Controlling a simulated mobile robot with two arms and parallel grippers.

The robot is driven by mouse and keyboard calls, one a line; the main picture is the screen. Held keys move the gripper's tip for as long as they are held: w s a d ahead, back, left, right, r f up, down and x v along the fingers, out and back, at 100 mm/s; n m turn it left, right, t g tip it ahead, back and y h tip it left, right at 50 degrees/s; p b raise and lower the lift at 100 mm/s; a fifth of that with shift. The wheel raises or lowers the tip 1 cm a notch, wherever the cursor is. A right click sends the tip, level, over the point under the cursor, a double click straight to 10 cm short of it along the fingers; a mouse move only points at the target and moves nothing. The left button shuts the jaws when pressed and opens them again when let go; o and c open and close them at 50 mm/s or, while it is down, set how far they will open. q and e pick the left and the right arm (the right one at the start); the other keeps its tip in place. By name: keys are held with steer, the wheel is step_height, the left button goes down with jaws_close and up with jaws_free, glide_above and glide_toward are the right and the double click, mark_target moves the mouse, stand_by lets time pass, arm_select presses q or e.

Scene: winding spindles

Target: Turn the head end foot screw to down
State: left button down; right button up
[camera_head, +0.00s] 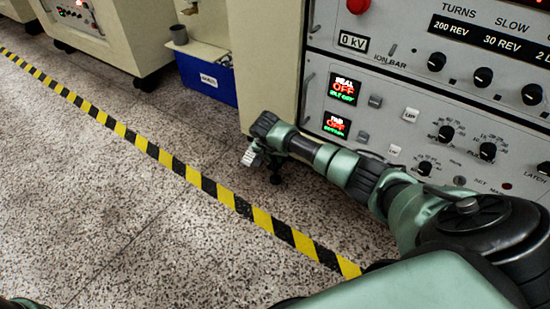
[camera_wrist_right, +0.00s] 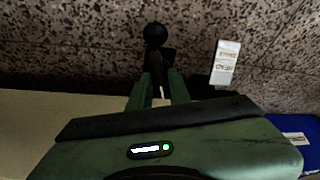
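A black round knob on a short dark stem, which looks like the foot screw (camera_wrist_right: 154,35), shows in the right wrist view above the speckled floor. A white tag (camera_wrist_right: 225,65) with small print is beside it; the tag also shows in the head view (camera_head: 248,157). My right gripper (camera_head: 270,160) points down at the lower corner of the beige machine. In the wrist view its two green fingers (camera_wrist_right: 157,82) reach to the dark stem. Their tips merge with the dark parts, so I cannot tell whether they grip it. My left gripper is out of view.
The control panel (camera_head: 385,105) with knobs and lit displays is behind my right arm. A blue bin (camera_head: 207,80) stands left of the machine. A yellow-black tape line (camera_head: 195,178) crosses the speckled floor. Open floor lies to the left.

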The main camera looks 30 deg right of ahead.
jaws_close()
